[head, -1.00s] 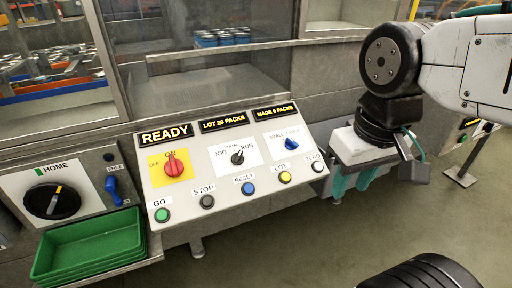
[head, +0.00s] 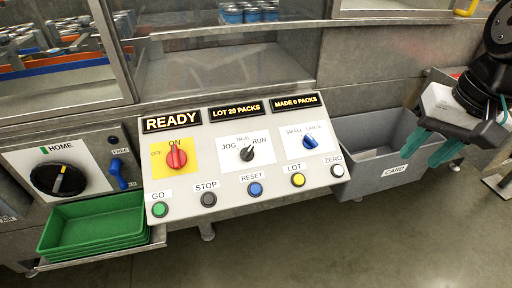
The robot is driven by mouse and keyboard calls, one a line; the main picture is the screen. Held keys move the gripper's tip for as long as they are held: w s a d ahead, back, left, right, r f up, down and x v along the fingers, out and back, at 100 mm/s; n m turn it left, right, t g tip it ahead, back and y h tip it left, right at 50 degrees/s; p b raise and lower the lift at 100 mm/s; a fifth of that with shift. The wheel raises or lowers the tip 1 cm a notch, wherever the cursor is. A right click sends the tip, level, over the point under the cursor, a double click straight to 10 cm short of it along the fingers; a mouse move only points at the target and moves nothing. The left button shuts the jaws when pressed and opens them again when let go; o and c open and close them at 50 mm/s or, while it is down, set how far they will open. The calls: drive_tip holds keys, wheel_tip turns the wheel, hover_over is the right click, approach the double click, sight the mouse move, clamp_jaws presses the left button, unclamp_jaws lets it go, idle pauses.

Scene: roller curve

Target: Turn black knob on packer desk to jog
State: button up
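The packer desk (head: 220,187) is a sloped pale panel in the middle of the head view. Its small black knob (head: 247,154) sits on a white plate marked JOG at left, TRIAL at top and RUN at right. The knob's pointer seems to lean up and right, on the RUN side; it is too small to be sure. My gripper (head: 430,149) is at the right, well away from the knob. Its two teal fingers are apart with nothing between them, in front of the grey bin marked CARD.
Beside the knob are a red knob (head: 176,155) at ON and a blue knob (head: 309,142). Several push buttons line the lower edge. Left are a large black HOME dial (head: 58,179) and green trays (head: 95,222). The grey bin (head: 352,178) stands right of the desk.

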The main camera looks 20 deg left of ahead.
drive_tip(key=w+a+f+y, duration=0.1)
drive_tip(key=w+a+f, duration=0.1)
drive_tip(key=w+a, duration=0.6)
drive_tip(key=m+y, duration=0.2)
approach(248, 151)
drive_tip(key=shift+g, duration=0.4)
drive_tip(key=x, duration=0.8)
drive_tip(key=shift+w, duration=0.35)
drive_tip(key=shift+a+f, duration=0.15)
drive_tip(key=shift+f, duration=0.2)
clamp_jaws()
